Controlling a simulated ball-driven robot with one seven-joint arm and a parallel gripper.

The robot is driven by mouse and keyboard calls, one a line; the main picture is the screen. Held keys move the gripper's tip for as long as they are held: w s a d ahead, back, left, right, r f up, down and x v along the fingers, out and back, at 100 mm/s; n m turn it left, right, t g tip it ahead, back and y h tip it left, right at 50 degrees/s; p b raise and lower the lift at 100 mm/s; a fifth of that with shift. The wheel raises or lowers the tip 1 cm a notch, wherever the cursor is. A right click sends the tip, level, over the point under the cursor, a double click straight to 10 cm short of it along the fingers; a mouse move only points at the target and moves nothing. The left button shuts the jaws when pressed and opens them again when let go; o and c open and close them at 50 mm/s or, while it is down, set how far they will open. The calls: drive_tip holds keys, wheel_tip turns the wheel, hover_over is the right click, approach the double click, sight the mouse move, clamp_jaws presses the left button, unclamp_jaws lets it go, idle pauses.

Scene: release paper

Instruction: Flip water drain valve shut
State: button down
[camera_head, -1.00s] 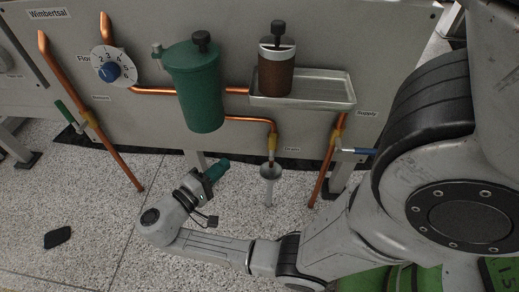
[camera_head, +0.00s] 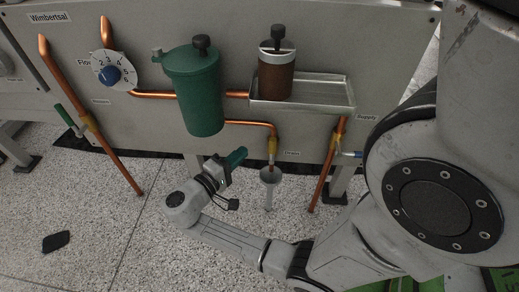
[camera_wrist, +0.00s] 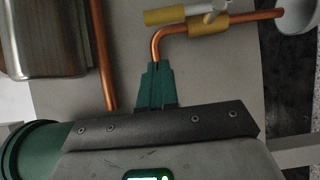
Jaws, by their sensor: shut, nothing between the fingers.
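The drain pipe is copper and bends down through a yellow valve body (camera_head: 272,146) beside the label "Drain", above a pale funnel (camera_head: 270,176). In the wrist view the valve body (camera_wrist: 208,25) sits past the pipe elbow. Its lever has a yellow grip (camera_wrist: 164,16) and a pale metal part, and lies roughly parallel to the pipe. My gripper (camera_head: 240,155) has teal fingers and is left of the drain valve in the head view. In the wrist view the fingers (camera_wrist: 155,70) are shut and empty, pointing at the elbow. I cannot tell whether they touch it.
A green canister (camera_head: 195,95) hangs on the grey panel above my gripper. A brown jar (camera_head: 277,75) stands on a metal tray (camera_head: 310,104). A green-handled valve (camera_head: 64,115) is at left, a supply pipe (camera_head: 328,170) at right. A dark piece (camera_head: 56,241) lies on the floor.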

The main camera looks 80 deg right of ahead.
sight(272, 147)
drive_tip(key=s+d+b, duration=0.1)
drive_tip(key=s+d, duration=0.2)
drive_tip(key=s, duration=0.2)
drive_tip(key=shift+s+d, duration=0.15)
drive_tip(key=shift+d, duration=0.15)
drive_tip(key=shift+r, duration=0.1)
drive_tip(key=shift+s+m, duration=0.25)
drive_tip(key=shift+m, duration=0.15)
